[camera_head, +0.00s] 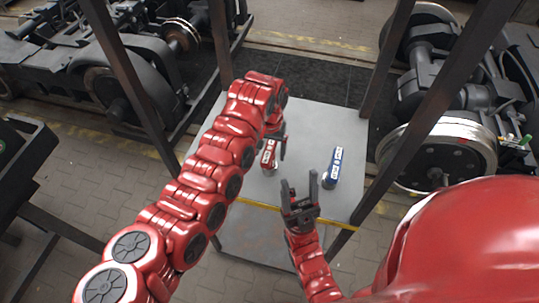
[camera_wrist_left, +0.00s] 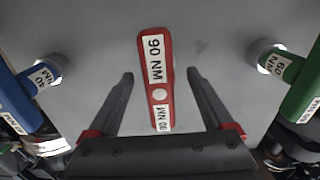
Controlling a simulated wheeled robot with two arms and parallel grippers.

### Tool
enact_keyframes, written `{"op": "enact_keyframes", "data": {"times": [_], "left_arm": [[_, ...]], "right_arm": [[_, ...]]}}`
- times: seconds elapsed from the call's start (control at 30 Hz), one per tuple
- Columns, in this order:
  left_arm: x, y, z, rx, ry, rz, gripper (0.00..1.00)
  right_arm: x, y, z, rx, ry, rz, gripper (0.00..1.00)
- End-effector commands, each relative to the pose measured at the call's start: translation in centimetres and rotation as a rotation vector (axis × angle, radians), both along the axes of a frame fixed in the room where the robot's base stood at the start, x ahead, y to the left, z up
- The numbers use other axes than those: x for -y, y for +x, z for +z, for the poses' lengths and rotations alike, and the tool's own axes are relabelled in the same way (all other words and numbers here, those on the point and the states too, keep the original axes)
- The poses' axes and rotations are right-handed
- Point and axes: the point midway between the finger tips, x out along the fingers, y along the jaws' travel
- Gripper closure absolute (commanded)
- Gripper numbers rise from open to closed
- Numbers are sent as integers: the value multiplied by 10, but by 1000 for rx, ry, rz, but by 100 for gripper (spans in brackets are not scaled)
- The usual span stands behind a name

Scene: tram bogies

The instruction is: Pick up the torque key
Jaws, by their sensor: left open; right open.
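A red torque key (camera_wrist_left: 168,52) marked 90 NM lies on a grey table, between the open fingers of my left gripper (camera_wrist_left: 161,75) as the left wrist view sees it. The fingers stand apart from it on both sides. In the head view the red key (camera_head: 268,157) shows just below my left gripper (camera_head: 277,146), partly covered by it. A blue key (camera_head: 334,165) lies to the right; it shows at the left edge of the wrist view (camera_wrist_left: 20,100). A green key (camera_wrist_left: 302,92) shows only in the wrist view. My right gripper (camera_head: 300,186) is open and empty, near the table's front.
The grey table (camera_head: 310,115) stands inside a frame of dark posts (camera_head: 400,130). Its far part is clear. Bogies with wheels stand at the left (camera_head: 125,85) and right (camera_head: 437,150). A lower shelf (camera_head: 250,240) lies in front, below the table top.

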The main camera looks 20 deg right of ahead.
Motion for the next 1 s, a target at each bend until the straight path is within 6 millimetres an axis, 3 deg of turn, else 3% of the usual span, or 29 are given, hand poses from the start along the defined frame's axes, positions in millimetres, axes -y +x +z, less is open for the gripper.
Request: {"op": "enact_keyframes", "data": {"times": [0.03,0.2,0.4,0.87,1.0], "left_arm": [[-1,-3,-3,-6,2,-1,15],[-1,-1,-25,-1,2,0,15],[0,-1,-27,1,-1,0,17],[0,-1,-26,2,-1,0,100],[0,-1,-26,2,-1,0,100]], "right_arm": [[0,0,15,0,0,0,41],[0,0,18,0,0,0,41],[0,0,16,0,0,0,41],[0,0,16,0,0,0,41],[0,0,16,0,0,0,41]]}}
